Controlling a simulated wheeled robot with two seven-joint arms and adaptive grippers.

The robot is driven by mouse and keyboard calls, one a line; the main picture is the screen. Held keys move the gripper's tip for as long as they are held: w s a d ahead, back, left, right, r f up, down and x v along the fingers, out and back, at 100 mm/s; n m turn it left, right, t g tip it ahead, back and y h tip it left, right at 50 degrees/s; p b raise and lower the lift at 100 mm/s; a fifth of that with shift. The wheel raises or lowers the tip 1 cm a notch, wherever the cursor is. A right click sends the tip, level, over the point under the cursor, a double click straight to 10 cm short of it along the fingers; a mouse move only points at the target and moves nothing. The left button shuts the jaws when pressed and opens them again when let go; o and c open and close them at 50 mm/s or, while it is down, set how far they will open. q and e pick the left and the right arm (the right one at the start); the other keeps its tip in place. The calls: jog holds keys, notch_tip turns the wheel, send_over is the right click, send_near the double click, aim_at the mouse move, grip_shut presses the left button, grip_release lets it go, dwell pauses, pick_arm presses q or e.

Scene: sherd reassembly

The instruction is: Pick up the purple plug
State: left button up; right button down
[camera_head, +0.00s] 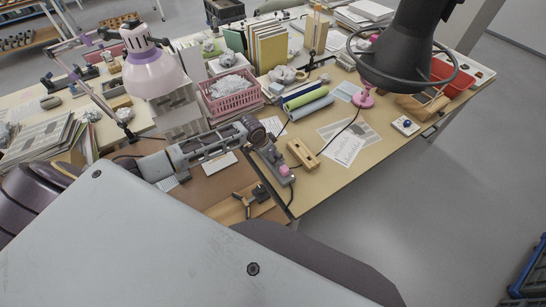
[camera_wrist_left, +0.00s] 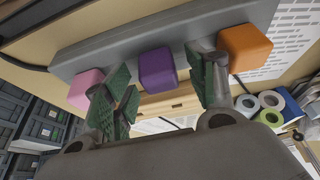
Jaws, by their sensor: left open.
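In the left wrist view, the purple plug (camera_wrist_left: 157,69) sits on a grey power strip (camera_wrist_left: 130,38), between a pink plug (camera_wrist_left: 86,89) on the left and an orange plug (camera_wrist_left: 244,48) on the right. My left gripper (camera_wrist_left: 160,78) is open and empty, with one green-padded finger on each side of the purple plug. I cannot tell whether either finger touches it. In the head view, my left gripper (camera_head: 262,140) is over the far end of the strip (camera_head: 275,164) and hides the purple plug. The pink plug (camera_head: 284,170) shows at the near end. My right gripper is not in view.
A wooden block (camera_head: 302,154) lies just right of the strip. A pink basket (camera_head: 229,93) and rolled tubes (camera_head: 307,100) stand behind. Printed sheets (camera_head: 345,148) lie to the right.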

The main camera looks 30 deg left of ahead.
aim_at(273, 154)
pick_arm(q)
jog(key=shift+c, duration=0.2)
jog(key=c, duration=1)
jog(key=shift+c, duration=0.2)
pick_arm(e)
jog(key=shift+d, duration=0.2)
pick_arm(q)
jog(key=shift+r, duration=0.1)
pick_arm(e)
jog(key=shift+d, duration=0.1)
pick_arm(q)
jog(key=shift+r+b, duration=0.35)
jog(key=shift+r, duration=4.6)
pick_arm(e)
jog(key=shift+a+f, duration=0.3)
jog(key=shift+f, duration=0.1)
pick_arm(q)
jog(key=shift+f, duration=0.1)
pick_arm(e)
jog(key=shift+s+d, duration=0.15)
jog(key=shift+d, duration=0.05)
